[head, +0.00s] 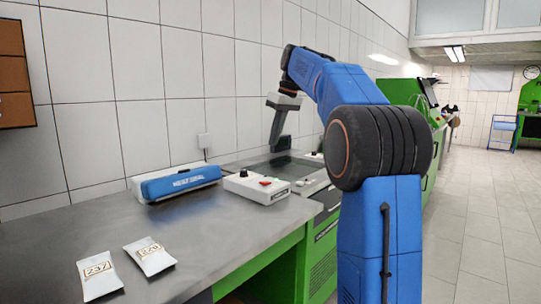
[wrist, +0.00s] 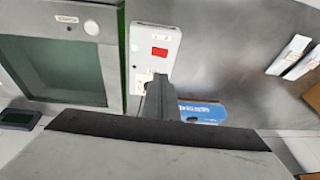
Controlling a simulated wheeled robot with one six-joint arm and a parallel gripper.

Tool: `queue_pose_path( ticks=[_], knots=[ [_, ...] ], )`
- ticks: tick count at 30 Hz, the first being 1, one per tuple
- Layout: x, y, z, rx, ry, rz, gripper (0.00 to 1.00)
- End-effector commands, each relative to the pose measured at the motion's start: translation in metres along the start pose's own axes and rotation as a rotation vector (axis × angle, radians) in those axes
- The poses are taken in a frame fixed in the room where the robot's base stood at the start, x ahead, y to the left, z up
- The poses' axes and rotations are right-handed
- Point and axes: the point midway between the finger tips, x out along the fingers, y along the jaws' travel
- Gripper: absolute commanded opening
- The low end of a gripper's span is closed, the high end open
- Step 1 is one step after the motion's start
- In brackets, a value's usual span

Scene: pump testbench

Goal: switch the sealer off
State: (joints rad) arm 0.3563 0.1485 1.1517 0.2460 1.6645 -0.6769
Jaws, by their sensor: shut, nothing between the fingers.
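The sealer (head: 180,183) is a long blue and white bar with lettering, lying on the grey bench near the wall. In the wrist view part of its blue body (wrist: 203,111) shows behind my fingers. To its right stands a white control box (head: 257,187) with a black knob and a red switch; the red part (wrist: 159,51) is clear in the wrist view. My gripper (head: 277,147) is shut and empty, pointing down above the bench behind the box in the head view. In the wrist view my fingers (wrist: 160,90) overlap the lower end of the box; I cannot tell whether they touch it.
Two white packets lie at the front left of the bench, one (head: 98,276) beside the other (head: 149,256). A recessed basin (wrist: 65,72) with a dark greenish surface is beside the box. The bench between packets and box is clear.

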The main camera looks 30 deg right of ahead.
Motion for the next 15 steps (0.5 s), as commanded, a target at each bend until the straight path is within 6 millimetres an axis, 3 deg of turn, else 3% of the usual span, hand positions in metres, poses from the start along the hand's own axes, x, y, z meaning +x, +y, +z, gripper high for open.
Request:
queue_pose_path(
  ticks=[15],
  knots=[
    [0.086,-0.001,0.001,0.001,-0.002,-0.002,0.00]
  ],
)
